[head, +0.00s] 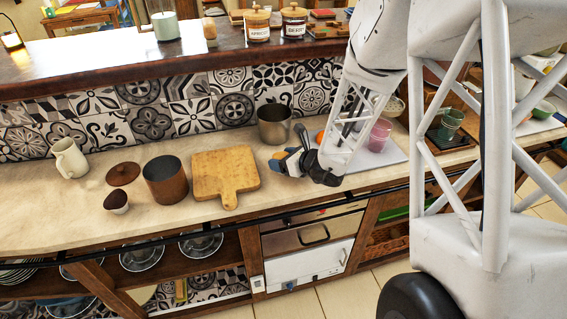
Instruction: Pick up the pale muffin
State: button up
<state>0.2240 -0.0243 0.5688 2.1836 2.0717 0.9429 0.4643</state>
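A small muffin-like item (117,201) stands on the counter at the left, with a dark brown top and a pale lower part or wrapper. It is the only thing in view that looks like a muffin. My gripper (280,162) is low over the counter, right of the wooden cutting board and well to the right of the muffin-like item. Its dark fingers point left, and I see nothing held between them. They are too small and overlapped to show how far apart they are.
The counter (50,216) holds a brown pot (166,181), a brown lid (123,174), a cream jug (70,158), a cutting board (225,173) and a metal mug (274,125). A pink cup (380,135) stands right of my gripper. A raised wooden ledge (110,68) runs behind.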

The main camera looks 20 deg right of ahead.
aim_at(283, 155)
jog(key=c, duration=0.5)
jog(key=shift+r, duration=0.15)
jog(key=shift+r, duration=1.75)
jog(key=s, duration=1)
jog(key=s+r, duration=0.1)
jog(key=s, duration=0.5)
jog(key=shift+a+r, duration=0.1)
jog(key=shift+a, duration=0.05)
